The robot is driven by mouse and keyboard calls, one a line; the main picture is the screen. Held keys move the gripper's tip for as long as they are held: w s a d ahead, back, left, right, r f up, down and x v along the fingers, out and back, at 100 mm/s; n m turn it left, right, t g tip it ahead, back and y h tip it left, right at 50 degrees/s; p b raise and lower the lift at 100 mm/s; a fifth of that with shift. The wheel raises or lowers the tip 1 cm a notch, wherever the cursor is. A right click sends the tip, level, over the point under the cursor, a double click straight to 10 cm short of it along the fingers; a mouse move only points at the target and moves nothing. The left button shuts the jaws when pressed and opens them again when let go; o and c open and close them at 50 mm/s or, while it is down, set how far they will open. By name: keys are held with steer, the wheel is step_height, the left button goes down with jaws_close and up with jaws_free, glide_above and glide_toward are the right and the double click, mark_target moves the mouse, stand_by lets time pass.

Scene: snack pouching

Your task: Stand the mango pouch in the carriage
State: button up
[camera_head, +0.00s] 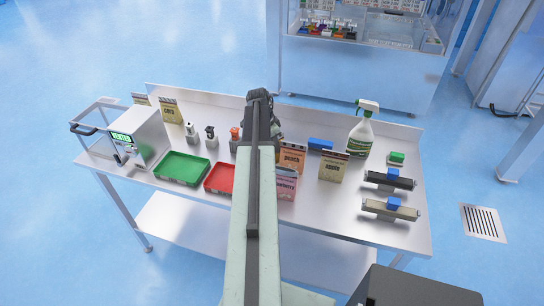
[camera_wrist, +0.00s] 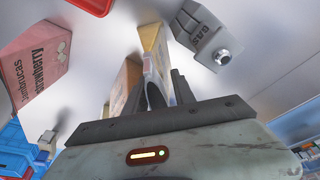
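In the wrist view a pouch with a yellow face and pale edge (camera_wrist: 152,40) stands nearly edge-on between the dark fingertips of my gripper (camera_wrist: 160,88). Its label cannot be read, so I cannot tell if it is the mango pouch. Whether the fingers press on it is unclear. In the head view my own arm covers the gripper and that pouch. An orange pouch (camera_head: 292,157) stands right of my arm; it shows beside the left finger in the wrist view (camera_wrist: 122,85). I cannot surely pick out the carriage; a grey machine (camera_head: 140,134) with a side frame and handle stands at left.
A pink strawberry pouch (camera_head: 285,185) and an olive pouch (camera_head: 333,167) stand near the orange one. Green (camera_head: 182,181) and red (camera_head: 216,191) trays lie left of my arm. A spray bottle (camera_head: 360,138) stands back right. A grey GAS unit (camera_wrist: 205,35) is close beside my gripper.

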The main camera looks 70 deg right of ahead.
steer(key=shift+f, duration=0.2)
jaws_close()
stand_by(1.5)
